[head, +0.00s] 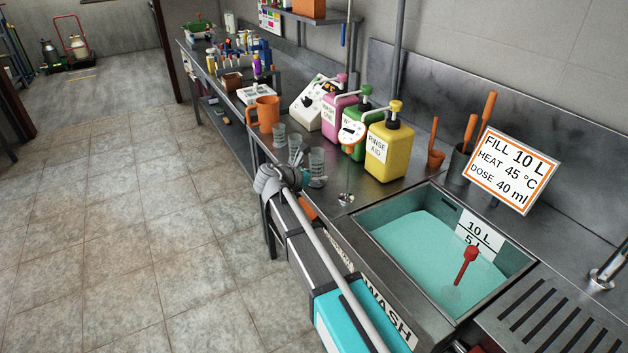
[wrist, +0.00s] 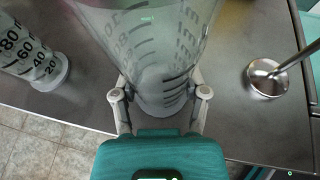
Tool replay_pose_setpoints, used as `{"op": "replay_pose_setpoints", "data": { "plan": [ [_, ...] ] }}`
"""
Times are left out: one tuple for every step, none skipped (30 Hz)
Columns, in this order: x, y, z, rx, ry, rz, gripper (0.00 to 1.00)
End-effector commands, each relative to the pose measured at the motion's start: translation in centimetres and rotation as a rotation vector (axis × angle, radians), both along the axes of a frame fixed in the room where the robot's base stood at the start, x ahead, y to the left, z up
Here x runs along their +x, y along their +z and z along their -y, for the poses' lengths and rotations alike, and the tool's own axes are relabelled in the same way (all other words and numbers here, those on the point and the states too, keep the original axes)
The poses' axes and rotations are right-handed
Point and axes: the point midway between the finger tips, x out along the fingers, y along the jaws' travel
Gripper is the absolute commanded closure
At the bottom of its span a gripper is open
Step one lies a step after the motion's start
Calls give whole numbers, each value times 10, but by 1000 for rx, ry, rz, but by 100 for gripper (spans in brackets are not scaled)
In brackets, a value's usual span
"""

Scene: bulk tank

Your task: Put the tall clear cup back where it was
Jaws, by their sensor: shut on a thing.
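The tall clear cup (head: 317,168) is a see-through measuring cup with dark graduation marks. It stands upright at the counter's front edge in the head view. In the wrist view the cup (wrist: 150,45) fills the top middle, between the two fingers. My gripper (wrist: 160,94) is shut on its lower part; in the head view my gripper (head: 304,178) reaches it from the front left. Its base is at or just above the steel top; I cannot tell if it touches. Another marked clear cup (wrist: 35,55) stands to the left, apart from it.
More clear cups (head: 295,146) and an orange jug (head: 264,113) stand left of the held cup. A yellow rinse aid bottle (head: 389,148) stands behind right. A small round metal piece (head: 346,198) lies right, before the filled sink (head: 430,255).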

Motion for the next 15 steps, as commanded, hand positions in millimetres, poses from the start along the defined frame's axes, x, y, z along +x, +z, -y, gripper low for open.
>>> {"op": "replay_pose_setpoints", "data": {
  "plan": [
    [0,-1,0,0,0,0,98],
    [0,-1,0,0,0,0,98],
    [0,-1,0,0,0,0,98],
    [0,0,0,0,0,0,98],
    [0,0,0,0,0,0,98],
    [0,0,0,0,0,0,98],
    [0,0,0,0,0,0,98],
    [0,0,0,0,0,0,98],
    [0,0,0,0,0,0,98],
    [0,-1,0,0,0,0,98],
    [0,-1,0,0,0,0,98],
    [0,-3,0,0,0,0,98],
    [0,-3,0,0,0,0,98],
    [0,-4,0,0,0,0,98],
    [0,-4,0,0,0,0,40]
  ]
}}
